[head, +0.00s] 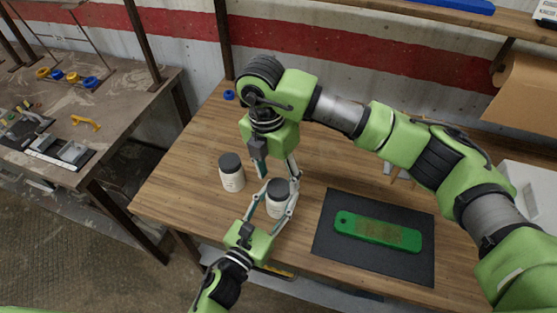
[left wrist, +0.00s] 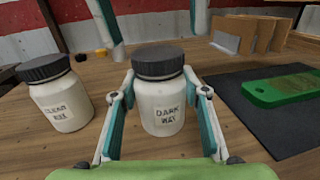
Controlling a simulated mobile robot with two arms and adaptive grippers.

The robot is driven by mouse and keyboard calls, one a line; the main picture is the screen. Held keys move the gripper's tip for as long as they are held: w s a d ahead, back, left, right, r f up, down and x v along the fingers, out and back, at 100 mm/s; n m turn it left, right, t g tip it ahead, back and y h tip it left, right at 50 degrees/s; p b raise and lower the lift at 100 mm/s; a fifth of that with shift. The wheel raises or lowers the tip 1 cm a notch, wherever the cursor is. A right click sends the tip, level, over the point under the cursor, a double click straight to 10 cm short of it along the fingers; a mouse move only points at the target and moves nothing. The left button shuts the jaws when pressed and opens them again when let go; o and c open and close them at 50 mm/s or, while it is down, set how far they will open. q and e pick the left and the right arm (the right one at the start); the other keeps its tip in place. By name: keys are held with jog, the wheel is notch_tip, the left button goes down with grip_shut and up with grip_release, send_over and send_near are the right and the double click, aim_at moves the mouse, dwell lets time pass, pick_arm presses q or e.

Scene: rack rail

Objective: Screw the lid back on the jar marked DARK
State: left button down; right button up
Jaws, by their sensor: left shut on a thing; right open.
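The jar marked DARK WAX (left wrist: 163,110) is white and stands upright on the bench, also in the head view (head: 276,211). Its dark lid (left wrist: 158,62) sits on its mouth; I cannot tell how tightly. My left gripper (head: 274,204) is shut around the jar's body, one finger on each side in the left wrist view (left wrist: 162,98). My right gripper (head: 276,168) points down above the lid, open and empty. Its fingers are apart, and show above and to either side of the lid in the left wrist view. They do not appear to touch it.
A second white jar, marked CLEAR WAX (left wrist: 59,102), stands to the left with its dark lid on. A dark mat (head: 330,253) with a green tool (head: 378,233) lies on the right. A blue ring (head: 229,95) is at the back.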

jog(key=n, duration=0.3)
jog(key=r+n, duration=0.1)
jog(key=n, duration=0.2)
jog(key=shift+w, duration=0.1)
jog(key=n, duration=0.3)
jog(key=shift+r+n, duration=0.3)
jog(key=n, duration=0.4)
jog(key=shift+r+y, duration=0.3)
jog(key=n, duration=0.3)
jog(key=shift+r+n, duration=0.3)
jog(key=shift+n, duration=0.1)
jog(key=n, duration=0.3)
jog(key=shift+d+r+n, duration=0.1)
jog(key=shift+r+n, duration=0.15)
jog(key=shift+n, duration=0.05)
jog(key=n, duration=0.2)
jog(key=r+n, duration=0.1)
jog(key=n, duration=0.2)
jog(key=shift+n, duration=0.3)
jog(key=n, duration=0.3)
jog(key=shift+s+r+n, duration=0.2)
jog(key=shift+r+n, duration=0.05)
jog(key=shift+n, duration=0.05)
jog(key=n, duration=0.4)
jog(key=shift+s+r+n+y, duration=0.1)
jog(key=shift+r+n+y, duration=0.2)
